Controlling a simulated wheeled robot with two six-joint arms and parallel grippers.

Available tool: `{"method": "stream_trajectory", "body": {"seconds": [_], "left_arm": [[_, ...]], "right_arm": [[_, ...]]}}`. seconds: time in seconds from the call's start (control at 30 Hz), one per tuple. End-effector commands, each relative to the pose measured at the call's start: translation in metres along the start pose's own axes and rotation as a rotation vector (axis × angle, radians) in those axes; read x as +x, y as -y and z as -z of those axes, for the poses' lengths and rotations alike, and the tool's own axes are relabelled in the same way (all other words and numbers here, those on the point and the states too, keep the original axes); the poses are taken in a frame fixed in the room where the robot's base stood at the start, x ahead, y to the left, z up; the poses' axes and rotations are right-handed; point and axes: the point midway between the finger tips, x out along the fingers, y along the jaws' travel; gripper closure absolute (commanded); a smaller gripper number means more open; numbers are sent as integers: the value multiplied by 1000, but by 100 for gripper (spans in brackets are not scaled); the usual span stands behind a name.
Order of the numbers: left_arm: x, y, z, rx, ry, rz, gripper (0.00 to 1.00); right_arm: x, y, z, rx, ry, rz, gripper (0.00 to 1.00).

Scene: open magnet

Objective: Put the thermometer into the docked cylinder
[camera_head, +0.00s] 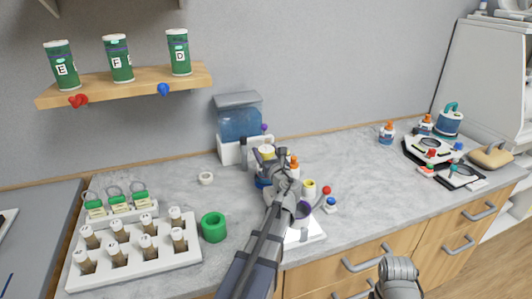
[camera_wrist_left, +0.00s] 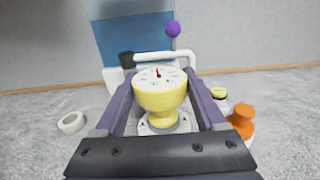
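The thermometer looks to be the yellow piece with a round white dial and red needle (camera_wrist_left: 160,92), upright in the left wrist view. It also shows as a small yellow shape in the head view (camera_head: 266,149). My left gripper (camera_head: 267,160) has its two purple fingers (camera_wrist_left: 163,100) close against both sides of it and appears shut on it. Right below it is a round whitish base (camera_wrist_left: 163,125), perhaps the top of the docked cylinder. The cylinder is mostly hidden by my gripper and the yellow piece.
A blue-tanked white machine (camera_head: 240,124) stands just behind, against the wall. A white ring (camera_head: 206,178) and a green ring (camera_head: 213,227) lie left. A white vial rack (camera_head: 150,264) is front left. Orange-topped (camera_head: 294,163) and yellow-topped (camera_head: 309,187) pieces are close right.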

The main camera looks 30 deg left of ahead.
Motion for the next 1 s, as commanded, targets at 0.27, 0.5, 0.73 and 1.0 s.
{"method": "stream_trajectory", "body": {"seconds": [0.27, 0.5, 0.73, 1.0], "left_arm": [[0, 0, -1, 0, 0, 0, 1], [0, 0, -4, 0, 0, 0, 1], [-33, -2, -5, 0, 0, 3, 1], [-88, -1, -5, 0, 0, 3, 1]], "right_arm": [[-1, 0, 0, 0, 0, 0, 50], [-3, 0, 0, 0, 0, 0, 50], [-5, 0, 0, 0, 0, 0, 50], [-5, 0, 0, 0, 0, 0, 50]]}}
